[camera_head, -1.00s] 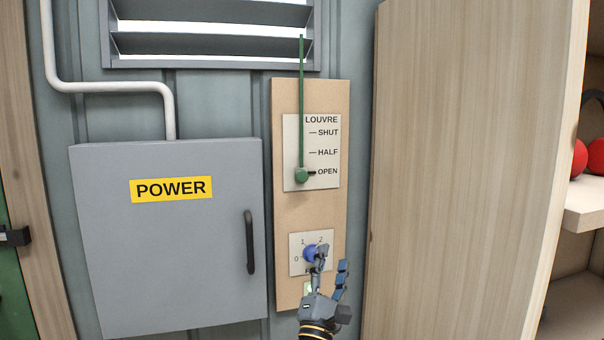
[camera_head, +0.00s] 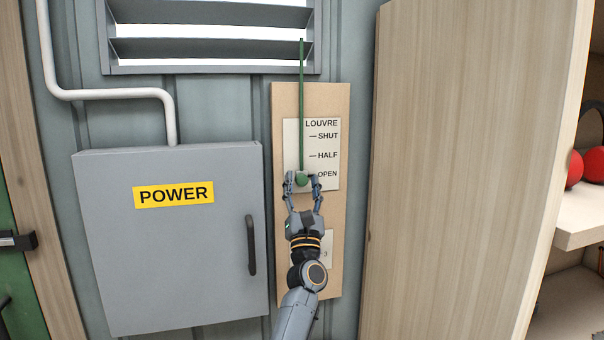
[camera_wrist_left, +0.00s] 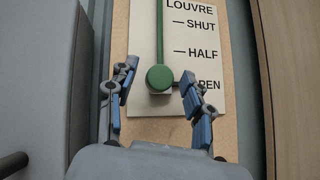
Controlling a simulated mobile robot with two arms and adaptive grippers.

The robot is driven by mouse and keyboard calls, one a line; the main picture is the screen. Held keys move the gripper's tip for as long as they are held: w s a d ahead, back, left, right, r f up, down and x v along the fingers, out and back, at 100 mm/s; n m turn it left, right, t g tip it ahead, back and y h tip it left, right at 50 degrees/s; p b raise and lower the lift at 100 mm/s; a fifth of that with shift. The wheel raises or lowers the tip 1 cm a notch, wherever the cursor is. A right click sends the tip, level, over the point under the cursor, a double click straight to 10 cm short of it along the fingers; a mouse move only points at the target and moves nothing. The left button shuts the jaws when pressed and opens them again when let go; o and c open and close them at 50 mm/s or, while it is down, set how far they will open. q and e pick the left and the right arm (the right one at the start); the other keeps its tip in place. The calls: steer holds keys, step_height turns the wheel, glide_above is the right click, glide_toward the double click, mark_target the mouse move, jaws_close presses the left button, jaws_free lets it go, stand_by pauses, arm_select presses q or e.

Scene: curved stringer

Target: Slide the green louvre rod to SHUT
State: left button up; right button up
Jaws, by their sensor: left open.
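The green louvre rod (camera_head: 301,105) runs down from the louvre (camera_head: 210,48) to a round green knob (camera_head: 301,181) level with the OPEN mark. The label plate (camera_head: 328,146) reads LOUVRE, SHUT, HALF, OPEN. My left gripper (camera_head: 302,178) is open, with its fingers on either side of the knob. In the left wrist view the knob (camera_wrist_left: 159,78) sits between the spread fingertips, with gaps on both sides. The louvre slats stand apart with bright light between them. My right gripper is not in view.
A grey POWER cabinet (camera_head: 170,245) with a black handle (camera_head: 251,245) stands out left of the wooden backboard (camera_head: 337,215). A tall wooden panel (camera_head: 455,180) stands to the right. My left arm hides most of the lower dial plate (camera_head: 326,254).

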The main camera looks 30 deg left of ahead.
mark_target(302, 174)
arm_select(q)
steer(key=shift+w+a+r, duration=0.25)
steer(key=shift+w+r, duration=0.15)
jaws_close()
step_height(302, 174, up, 10)
steer(key=p, duration=0.3)
steer(key=shift+s+r, duration=0.15)
steer(key=shift+r, duration=0.2)
